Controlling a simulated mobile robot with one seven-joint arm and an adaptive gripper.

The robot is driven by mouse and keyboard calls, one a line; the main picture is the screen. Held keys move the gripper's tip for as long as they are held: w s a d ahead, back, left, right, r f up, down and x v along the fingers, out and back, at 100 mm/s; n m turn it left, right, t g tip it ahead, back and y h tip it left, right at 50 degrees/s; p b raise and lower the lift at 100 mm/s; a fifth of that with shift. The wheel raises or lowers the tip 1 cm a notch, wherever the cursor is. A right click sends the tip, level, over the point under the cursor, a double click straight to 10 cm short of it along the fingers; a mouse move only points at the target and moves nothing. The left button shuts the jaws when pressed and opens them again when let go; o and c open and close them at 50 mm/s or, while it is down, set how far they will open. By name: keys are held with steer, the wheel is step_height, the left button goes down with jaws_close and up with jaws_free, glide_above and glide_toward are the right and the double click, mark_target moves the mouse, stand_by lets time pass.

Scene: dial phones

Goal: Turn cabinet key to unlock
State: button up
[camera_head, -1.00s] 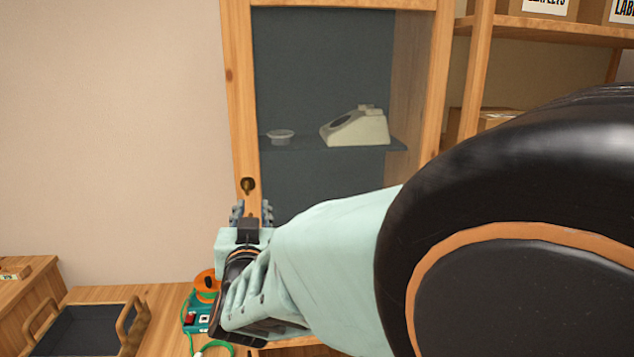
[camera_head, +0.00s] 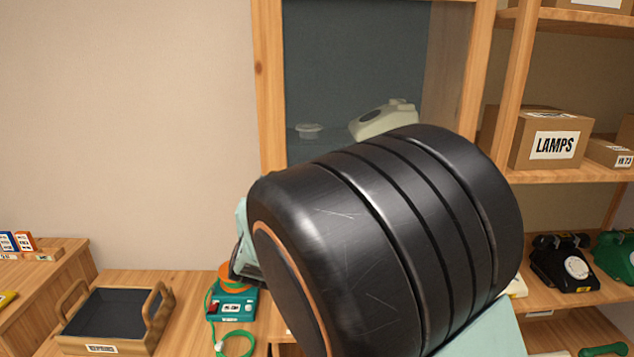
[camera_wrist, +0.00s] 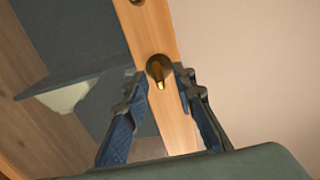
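The cabinet (camera_head: 270,100) has a wooden frame and a glass door, and it is closed. The brass key (camera_wrist: 158,84) sits in a round dark lock (camera_wrist: 157,66) on the wooden door frame (camera_wrist: 180,132) in the wrist view. My gripper (camera_wrist: 160,76) is open, with one blue-grey finger on each side of the key. Neither finger visibly grips it, and I cannot tell whether either touches it. In the head view my large black arm link hides the lock, the key and the fingers.
Inside the cabinet, a pale phone (camera_head: 385,120) and a small dish (camera_head: 307,131) stand on a glass shelf. A teal device (camera_head: 232,306) and a tray (camera_head: 112,340) are below left. Shelves at right hold a LAMPS box (camera_head: 549,138) and a black phone (camera_head: 563,265). The left wall is bare.

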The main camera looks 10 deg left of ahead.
steer(key=shift+w, duration=0.2)
jaws_close()
